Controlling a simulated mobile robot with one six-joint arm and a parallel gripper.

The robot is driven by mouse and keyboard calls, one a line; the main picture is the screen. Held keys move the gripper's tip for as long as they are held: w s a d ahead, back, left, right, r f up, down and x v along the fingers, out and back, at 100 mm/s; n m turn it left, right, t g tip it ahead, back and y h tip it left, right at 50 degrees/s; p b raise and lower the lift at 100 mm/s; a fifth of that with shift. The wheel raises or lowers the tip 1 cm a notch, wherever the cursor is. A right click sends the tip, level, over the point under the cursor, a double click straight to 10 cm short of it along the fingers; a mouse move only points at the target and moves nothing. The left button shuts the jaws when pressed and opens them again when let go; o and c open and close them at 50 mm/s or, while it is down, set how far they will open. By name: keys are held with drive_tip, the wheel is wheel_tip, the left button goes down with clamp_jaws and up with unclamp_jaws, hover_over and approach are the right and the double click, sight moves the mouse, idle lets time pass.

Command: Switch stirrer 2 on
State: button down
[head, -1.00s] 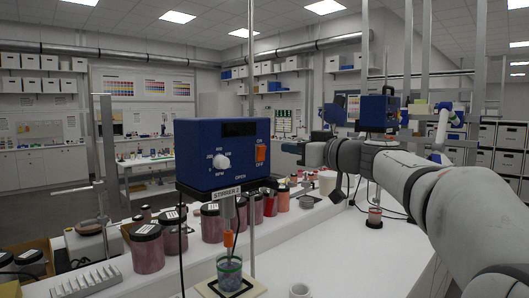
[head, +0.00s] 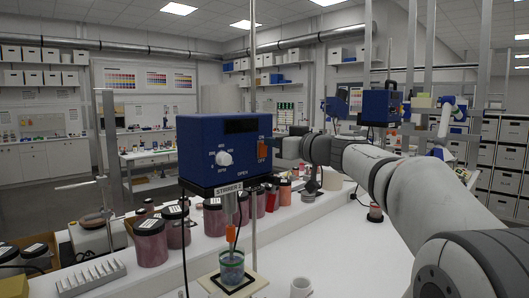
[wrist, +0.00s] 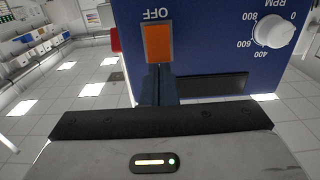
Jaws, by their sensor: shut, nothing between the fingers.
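Stirrer 2 is a blue box (head: 215,150) on a stand in the head view, with a white label (head: 229,188) under it. Its front has an orange ON/OFF switch (head: 262,148), a white speed knob (head: 224,158) and a dark display (head: 240,126). In the wrist view the face is upside down, with the switch (wrist: 158,42) and the knob (wrist: 273,30). My gripper (wrist: 158,78) is shut and empty, its fingertips at the switch end opposite OFF. I cannot tell contact or which way the switch is tipped. The fingers hide the ON label in the wrist view.
A beaker (head: 231,267) stands under the stirrer's shaft. Several lidded pigment jars (head: 150,244) stand behind it. A small white cup (head: 300,287) is on the bench in front. The white bench top (head: 335,245) to the right is mostly clear.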

drive_tip(key=shift+w+a, duration=0.1)
drive_tip(key=shift+w+a+b, duration=0.2)
drive_tip(key=shift+w+b, duration=0.05)
drive_tip(key=shift+b, duration=0.05)
drive_tip(key=shift+f, duration=0.1)
drive_tip(key=shift+s+d+f+b, duration=0.1)
drive_tip(key=shift+s+d+b, duration=0.2)
drive_tip(key=shift+b, duration=0.25)
drive_tip(key=b+v, duration=0.5)
drive_tip(key=v, duration=0.6)
